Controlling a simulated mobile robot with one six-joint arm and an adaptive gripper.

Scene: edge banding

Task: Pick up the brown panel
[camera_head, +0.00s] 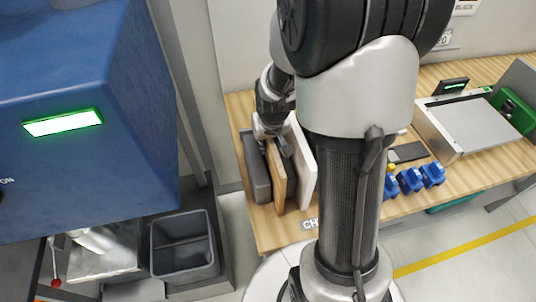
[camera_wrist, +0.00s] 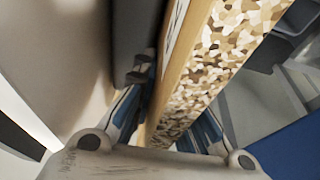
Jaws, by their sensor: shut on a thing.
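The brown panel (camera_head: 277,182) stands upright on the wooden bench, between a grey block (camera_head: 257,170) on its left and a white panel (camera_head: 305,170) on its right. My gripper (camera_head: 275,138) is at its top edge, with one finger on each side. In the wrist view the panel's speckled chipboard edge (camera_wrist: 218,72) runs between the two blue-grey fingers of my gripper (camera_wrist: 172,112), which are shut on it. The panel's lower end is hidden in the wrist view. I cannot tell whether its bottom touches the bench.
The wooden bench (camera_head: 265,232) also holds several blue clamp-like pieces (camera_head: 411,180) and a light-topped machine (camera_head: 470,125) at the right. A big blue machine (camera_head: 75,150) stands at the left, with a dark grey bin (camera_head: 184,248) below it. The white panel is close beside my gripper.

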